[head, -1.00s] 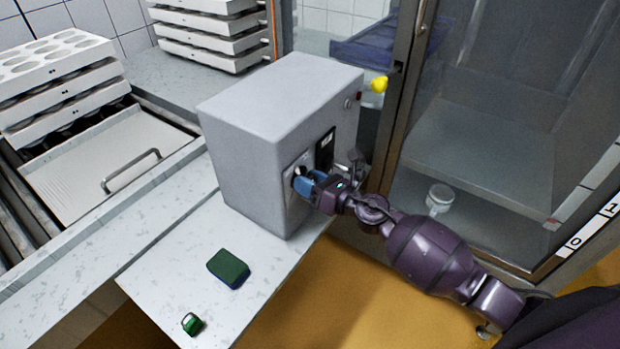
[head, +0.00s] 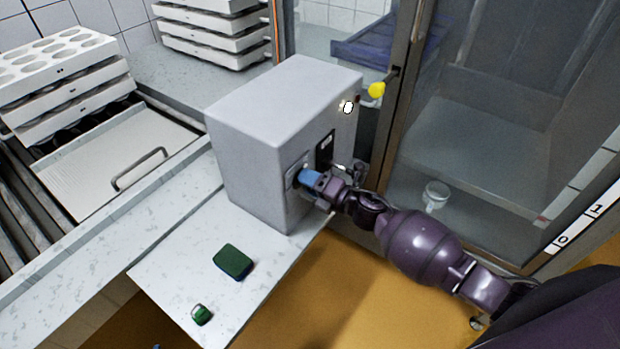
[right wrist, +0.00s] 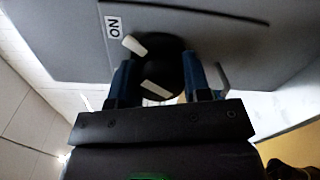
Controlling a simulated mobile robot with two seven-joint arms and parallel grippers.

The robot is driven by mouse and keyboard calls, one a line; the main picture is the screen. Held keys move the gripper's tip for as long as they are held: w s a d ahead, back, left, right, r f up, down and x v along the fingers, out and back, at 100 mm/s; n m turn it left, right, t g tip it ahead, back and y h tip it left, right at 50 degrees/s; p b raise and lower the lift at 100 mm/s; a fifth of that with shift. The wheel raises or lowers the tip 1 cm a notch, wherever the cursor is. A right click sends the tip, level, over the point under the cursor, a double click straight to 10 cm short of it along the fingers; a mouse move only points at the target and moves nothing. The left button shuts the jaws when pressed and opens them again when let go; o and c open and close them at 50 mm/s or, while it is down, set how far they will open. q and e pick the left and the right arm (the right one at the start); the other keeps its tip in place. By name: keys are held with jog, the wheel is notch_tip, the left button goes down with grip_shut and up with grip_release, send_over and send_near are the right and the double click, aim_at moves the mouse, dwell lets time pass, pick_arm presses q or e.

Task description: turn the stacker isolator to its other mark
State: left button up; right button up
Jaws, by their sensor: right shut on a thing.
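The stacker isolator (right wrist: 165,68) is a dark round knob with white marks on the grey control box (head: 272,105). One white mark on it points toward the ON label (right wrist: 113,27) in the right wrist view. My right gripper (head: 307,178) is at the front of the box, its blue fingers shut on the knob from both sides. In the head view the gripper hides most of the knob. The opposite label is not readable. My left gripper does not show clearly; only a tiny blue tip, which I cannot identify, is at the bottom edge.
A lit white lamp (head: 347,107) and a yellow knob (head: 376,89) are near the box's upper right. A green pad (head: 233,262) and a small green item (head: 201,314) lie on the worktop (head: 180,265). White mould stacks (head: 60,95) stand left. A glass-sided cabinet (head: 480,140) is right.

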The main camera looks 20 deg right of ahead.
jog(key=shift+m+p, duration=0.3)
jog(key=shift+m, duration=0.5)
jog(key=o, duration=0.9)
jog(key=v, duration=1.1)
jog(key=shift+b, duration=0.35)
jog(key=shift+w+m, duration=0.1)
jog(key=shift+m, duration=0.2)
